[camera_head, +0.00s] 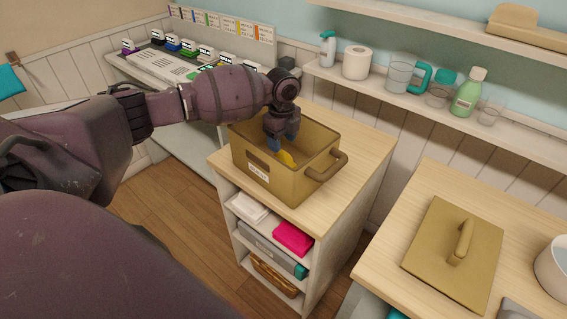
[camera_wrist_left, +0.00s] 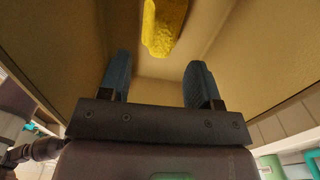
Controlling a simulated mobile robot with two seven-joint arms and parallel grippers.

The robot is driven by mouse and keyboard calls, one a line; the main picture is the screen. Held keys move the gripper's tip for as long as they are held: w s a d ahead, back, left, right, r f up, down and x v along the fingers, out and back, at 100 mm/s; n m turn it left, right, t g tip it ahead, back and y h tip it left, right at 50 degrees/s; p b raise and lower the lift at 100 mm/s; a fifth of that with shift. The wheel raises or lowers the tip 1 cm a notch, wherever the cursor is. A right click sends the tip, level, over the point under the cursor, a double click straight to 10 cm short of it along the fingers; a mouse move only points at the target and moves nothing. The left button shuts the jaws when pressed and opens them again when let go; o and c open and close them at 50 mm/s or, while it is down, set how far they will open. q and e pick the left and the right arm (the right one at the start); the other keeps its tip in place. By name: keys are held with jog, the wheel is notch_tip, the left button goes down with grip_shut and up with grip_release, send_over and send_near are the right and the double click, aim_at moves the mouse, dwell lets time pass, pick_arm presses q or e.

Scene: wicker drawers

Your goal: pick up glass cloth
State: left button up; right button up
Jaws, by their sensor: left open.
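A yellow piece that looks like cloth (camera_head: 287,158) lies inside the tan lidless box (camera_head: 260,178) on the wooden cabinet top; I cannot tell from its look whether it is the glass cloth. My left gripper (camera_head: 283,147) points down into the box, close to the yellow piece, which it partly hides. In the left wrist view the two blue fingers (camera_wrist_left: 158,64) are apart with nothing between them, and the yellow piece (camera_wrist_left: 163,25) shows just beyond the fingertips, near the box floor. My right gripper is not in view.
The box walls and handle (camera_head: 327,166) surround my left gripper. Shelves below hold a white cloth (camera_head: 247,207) and a pink cloth (camera_head: 293,237). A tan lid (camera_head: 455,252) lies on the right counter. Bottles and glasses stand on the wall shelf (camera_head: 440,108).

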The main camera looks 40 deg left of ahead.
aim_at(283, 151)
pick_arm(q)
jog(key=shift+w+f+b, duration=0.15)
jog(key=shift+f+b, duration=0.25)
jog(key=shift+f, duration=2.55)
jog(key=shift+c, duration=0.3)
jog(key=c, duration=0.9)
